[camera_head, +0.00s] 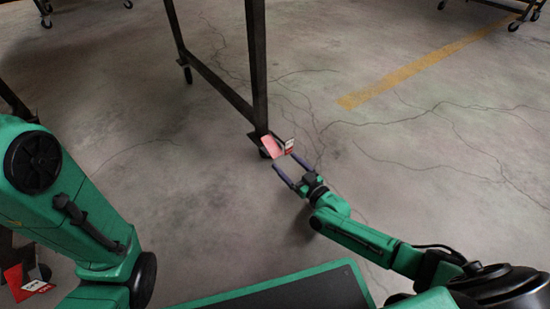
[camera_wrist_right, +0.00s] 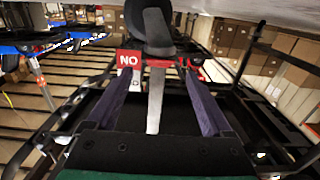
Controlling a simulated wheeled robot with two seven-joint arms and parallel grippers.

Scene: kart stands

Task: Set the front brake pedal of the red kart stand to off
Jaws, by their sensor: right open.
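The brake pedal (camera_head: 271,146) is a red plate at the foot of a dark stand leg, beside a caster. A small red and white label plate (camera_head: 289,145) sits at its right. My right gripper (camera_head: 285,161) is open, with its fingertips close in front of the pedal; contact cannot be told. In the right wrist view, which looks upside down, the dark caster wheel (camera_wrist_right: 153,22) and a red plate reading "NO" (camera_wrist_right: 129,58) lie at the tips of the two purple fingers (camera_wrist_right: 158,74). A grey bar shows between them. My left gripper is out of view.
The dark stand frame (camera_head: 216,83) rises from the caster toward the top edge. Another red plate with a white label (camera_head: 30,285) shows at lower left, partly behind my left arm. Other casters stand far off along the top. The concrete floor at right is clear.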

